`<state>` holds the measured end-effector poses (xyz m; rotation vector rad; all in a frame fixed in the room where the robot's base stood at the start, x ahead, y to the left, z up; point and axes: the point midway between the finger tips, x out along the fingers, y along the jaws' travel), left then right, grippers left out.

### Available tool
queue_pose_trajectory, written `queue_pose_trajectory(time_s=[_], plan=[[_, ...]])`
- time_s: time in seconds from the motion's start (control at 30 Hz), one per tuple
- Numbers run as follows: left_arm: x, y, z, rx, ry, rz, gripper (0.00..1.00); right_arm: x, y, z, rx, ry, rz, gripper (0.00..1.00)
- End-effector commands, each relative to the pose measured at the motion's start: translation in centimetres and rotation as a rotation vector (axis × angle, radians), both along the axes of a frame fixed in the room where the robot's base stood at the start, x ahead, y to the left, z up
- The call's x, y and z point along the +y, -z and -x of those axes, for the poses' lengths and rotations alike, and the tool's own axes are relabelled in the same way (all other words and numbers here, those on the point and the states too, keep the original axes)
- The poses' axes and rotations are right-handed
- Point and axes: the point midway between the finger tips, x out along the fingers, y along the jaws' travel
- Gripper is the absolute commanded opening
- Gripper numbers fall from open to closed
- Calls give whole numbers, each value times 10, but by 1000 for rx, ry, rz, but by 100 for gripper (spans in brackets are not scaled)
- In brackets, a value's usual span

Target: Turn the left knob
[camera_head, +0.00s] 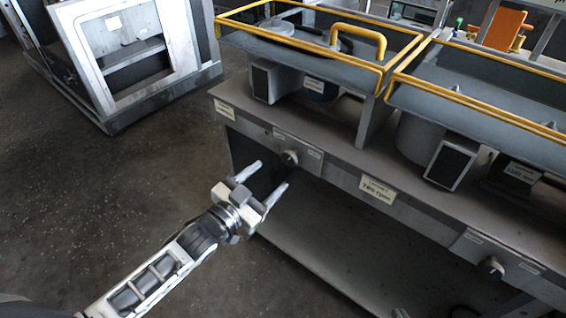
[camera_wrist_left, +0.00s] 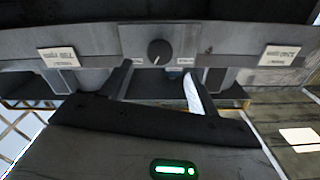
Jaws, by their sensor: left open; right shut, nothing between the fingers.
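The left knob (camera_head: 290,157) is a small round dark knob on the front edge of the grey bench. In the left wrist view the knob (camera_wrist_left: 159,51) is seen on a square plate, its pale mark pointing to the lower left. My left gripper (camera_head: 270,174) is open and empty, its two fingers pointing toward the bench front. In the wrist view the fingers of my left gripper (camera_wrist_left: 158,80) lie below the knob, one to each side, apart from it. A second knob (camera_head: 490,267) sits further right on the same edge. My right gripper is not in view.
Yellow-railed trays (camera_head: 320,55) stand above the bench (camera_head: 330,180), with blower housings beneath them. Label plates (camera_head: 377,189) are on the bench front. A grey metal cabinet (camera_head: 110,120) stands at the upper left. The dark floor (camera_head: 130,170) between is clear.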

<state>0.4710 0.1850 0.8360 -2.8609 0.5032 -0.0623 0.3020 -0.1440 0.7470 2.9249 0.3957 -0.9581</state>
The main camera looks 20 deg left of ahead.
Motion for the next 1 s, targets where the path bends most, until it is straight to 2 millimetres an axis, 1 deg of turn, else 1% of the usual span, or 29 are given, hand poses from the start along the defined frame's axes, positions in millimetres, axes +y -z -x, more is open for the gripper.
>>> queue_pose_trajectory(time_s=[0.03, 0.1, 0.2, 0.3, 0.5, 0.73, 0.77, 0.8, 0.87, 0.9, 0.93, 1.0], plan=[[-4, -2, -12, -3, 0, 1, 60, 0, 0, 0, 1, 0, 0, 0], [-9, -1, -24, -2, 0, 1, 60, 0, 1, 1, 2, 0, 1, 0], [-15, -1, -39, -2, 0, 1, 60, 0, 1, 2, 5, 0, 1, 0], [-19, 0, -50, 0, 0, 0, 60, 0, 3, 3, 8, 0, 2, 0], [-22, 0, -60, 0, 0, 0, 60, -1, 4, 5, 13, 1, 2, 0], [-22, 0, -60, 1, 0, 1, 60, -1, 4, 6, 14, 0, 3, 0], [-22, 0, -60, 1, 0, 1, 58, -1, 4, 6, 14, 0, 3, 0], [-22, 0, -60, 1, 0, 1, 46, -1, 4, 5, 14, -1, 4, 0], [-22, 0, -60, 1, 0, 1, 30, -1, 4, 5, 13, -1, 4, 0], [-22, 0, -60, 1, 0, 1, 19, -1, 4, 5, 13, -1, 4, 0], [-22, 0, -60, 1, 0, 1, 16, -1, 4, 5, 13, -1, 4, 0], [-22, 0, -60, 1, 0, 1, 16, -2, 4, 5, 12, -2, 5, 0]])
